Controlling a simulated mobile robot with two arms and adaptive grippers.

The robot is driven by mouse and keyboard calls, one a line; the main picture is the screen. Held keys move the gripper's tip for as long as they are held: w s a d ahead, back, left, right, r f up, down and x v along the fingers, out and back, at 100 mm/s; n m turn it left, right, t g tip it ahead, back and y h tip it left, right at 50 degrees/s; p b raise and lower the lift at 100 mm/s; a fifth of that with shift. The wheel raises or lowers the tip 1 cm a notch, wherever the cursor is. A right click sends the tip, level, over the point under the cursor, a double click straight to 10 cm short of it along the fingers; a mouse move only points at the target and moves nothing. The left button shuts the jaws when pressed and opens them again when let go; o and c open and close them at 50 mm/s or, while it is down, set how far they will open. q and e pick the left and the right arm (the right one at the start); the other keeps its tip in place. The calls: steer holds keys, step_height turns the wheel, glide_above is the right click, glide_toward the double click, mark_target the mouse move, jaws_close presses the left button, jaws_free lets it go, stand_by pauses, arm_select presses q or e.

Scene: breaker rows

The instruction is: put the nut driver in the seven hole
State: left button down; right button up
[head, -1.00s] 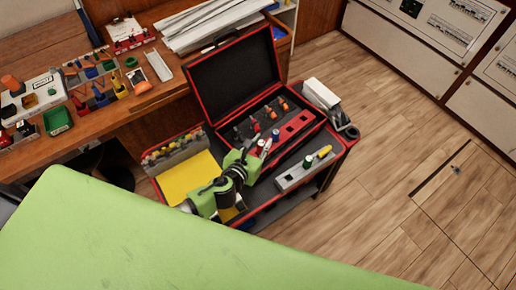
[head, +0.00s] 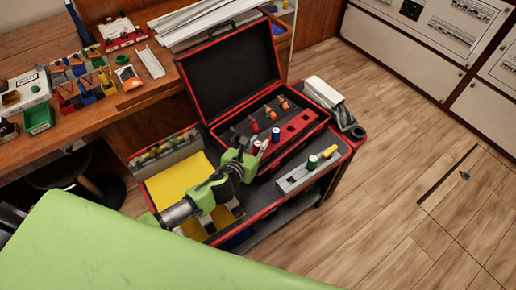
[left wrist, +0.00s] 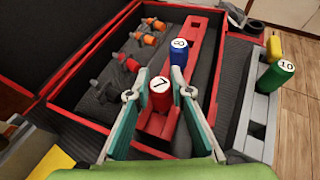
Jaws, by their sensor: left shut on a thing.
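My left gripper (head: 252,153) is over the near end of the open red-edged toolbox. In the left wrist view my left gripper (left wrist: 160,92) has its fingers on both sides of a red-handled nut driver marked 7 (left wrist: 160,97), shut on it. The handle looks about upright, over the near end of the red holder rail (left wrist: 198,50). Its lower end is hidden, so I cannot tell whether it is in a hole. A blue nut driver marked 8 (left wrist: 179,54) stands in the rail just beyond. My right gripper is not in view.
A grey holder (head: 296,178) beside the box carries a green nut driver marked 10 (left wrist: 280,72) and a yellow one (head: 329,152). Several orange-handled tools (head: 270,107) lie in the box. The raised lid (head: 232,75) stands behind. A yellow sheet (head: 178,185) lies left.

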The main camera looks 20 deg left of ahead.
arm_select(q)
steer(key=shift+f, duration=0.1)
steer(key=c, duration=1.8)
jaws_free()
steer(key=shift+r, duration=0.2)
steer(key=p+v, duration=0.1)
steer(key=v, duration=1.1)
steer(key=shift+f, duration=0.15)
